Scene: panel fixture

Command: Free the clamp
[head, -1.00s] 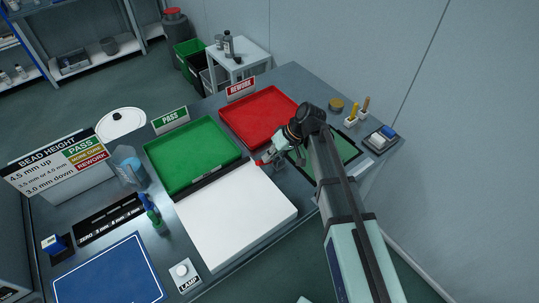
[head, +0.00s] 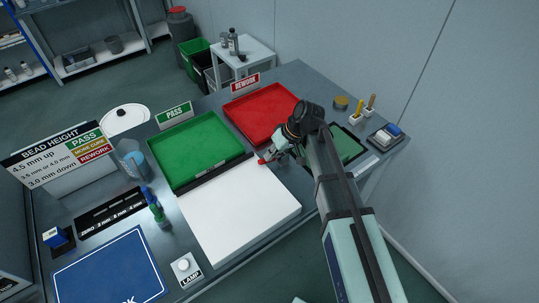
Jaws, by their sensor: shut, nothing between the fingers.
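A small red-tipped part (head: 263,161), which looks like the clamp's handle, shows at the far right corner of the white panel (head: 240,212). It lies at the end of a dark bar (head: 217,174) along the panel's far edge. My gripper (head: 275,154) is shut and empty, right beside the red tip. I cannot tell whether they touch. The rest of the clamp is small and partly hidden by my gripper and arm.
A green tray (head: 194,150) and a red tray (head: 260,113) lie behind the panel. A green mat (head: 347,146) is right of my arm. Bottles (head: 153,205), a lamp button (head: 184,266) and a blue mat (head: 110,272) stand or lie to the left.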

